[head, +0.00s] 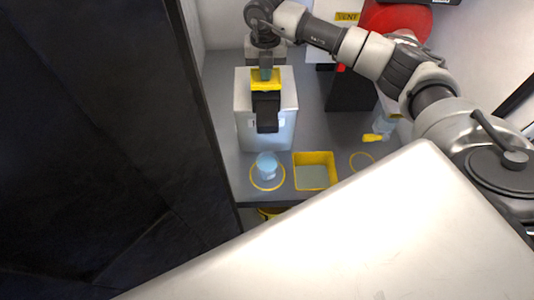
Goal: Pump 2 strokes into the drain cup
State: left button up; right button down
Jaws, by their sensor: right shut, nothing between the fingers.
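The foam proportioner (283,112) is a pale grey box on the grey counter, with a yellow top piece (266,85) and a dark front part (266,113). A light blue cup (267,163), which looks like the drain cup, stands upright in a yellow ring just in front of it. My right gripper (266,74) is shut and empty, pointing down at the yellow piece. Its fingertips are at or just above that piece; I cannot tell whether they touch. What is inside the cup is unclear. My left gripper is not in view.
A yellow-rimmed tray (315,187) sits right of the cup, with an empty yellow ring (361,161) beyond it. A clear bottle with a yellow end (373,137) is near my right arm. A red round thing (397,18) and a VENT label (347,16) are behind.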

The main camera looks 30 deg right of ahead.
jog(key=shift+r+p, duration=2.15)
jog(key=shift+r, duration=1.2)
notch_tip(320, 180, up, 4)
jog(key=p, duration=0.2)
jog(key=shift+p, duration=0.3)
jog(key=shift+f, duration=0.1)
